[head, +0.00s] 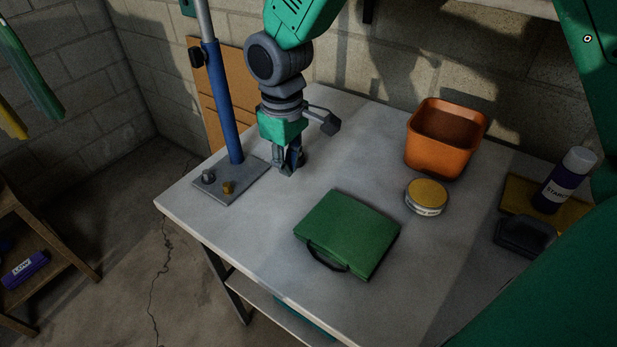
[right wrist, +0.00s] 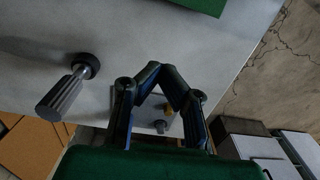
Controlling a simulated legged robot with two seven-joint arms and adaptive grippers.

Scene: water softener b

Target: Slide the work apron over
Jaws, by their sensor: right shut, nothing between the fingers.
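A green strip (head: 32,72) and a yellow one (head: 10,122) hang at the upper left edge of the head view, cut off by the frame; I cannot tell whether either is an apron. My right gripper (head: 289,168) points down low over the table, just right of the stand's base plate. In the right wrist view its fingers (right wrist: 167,73) meet at the tips, with nothing between them. My left gripper is not in view.
A wooden shelf (head: 50,235) stands at left. Bare tabletop lies between gripper and case.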

